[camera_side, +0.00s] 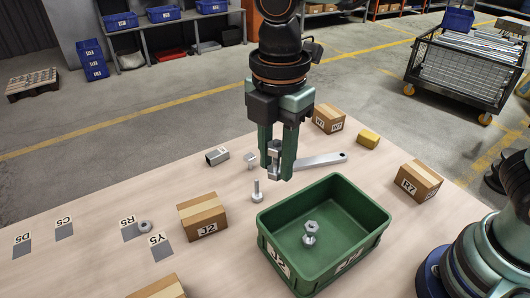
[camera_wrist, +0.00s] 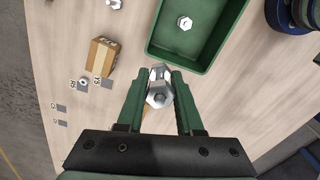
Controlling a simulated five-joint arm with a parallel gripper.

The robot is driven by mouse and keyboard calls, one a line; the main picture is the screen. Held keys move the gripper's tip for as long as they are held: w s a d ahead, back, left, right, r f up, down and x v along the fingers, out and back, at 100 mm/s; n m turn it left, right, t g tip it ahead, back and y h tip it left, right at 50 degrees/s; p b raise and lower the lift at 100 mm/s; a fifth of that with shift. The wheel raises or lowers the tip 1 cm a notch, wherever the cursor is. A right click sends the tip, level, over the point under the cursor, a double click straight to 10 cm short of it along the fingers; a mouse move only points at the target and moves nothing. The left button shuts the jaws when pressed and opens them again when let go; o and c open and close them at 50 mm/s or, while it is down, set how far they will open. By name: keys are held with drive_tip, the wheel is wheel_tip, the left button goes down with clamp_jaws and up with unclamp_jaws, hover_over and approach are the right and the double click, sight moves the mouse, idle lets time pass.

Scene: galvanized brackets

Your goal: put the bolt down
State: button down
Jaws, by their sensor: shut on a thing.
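My gripper (camera_side: 277,168) is shut on a silver hex bolt (camera_side: 274,158) above the table, behind the green crate in the side view. In the wrist view the bolt (camera_wrist: 158,90) sits between the two green fingers, its hex head towards the camera. Another bolt (camera_side: 257,193) stands on the table in front of my gripper, apart from it. A further bolt (camera_side: 311,233) is inside the green crate (camera_side: 268,241); it also shows in the wrist view (camera_wrist: 184,22).
The nut lies by grey marked patches (camera_side: 163,249). The left of the table has free room.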

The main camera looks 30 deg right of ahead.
hover_over(320, 231)
wheel_tip(320, 231, down, 20)
idle(0.6)
drive_tip(key=shift+f, duration=0.1)
drive_tip(key=c, duration=0.6)
unclamp_jaws()
drive_tip(key=shift+o, duration=0.2)
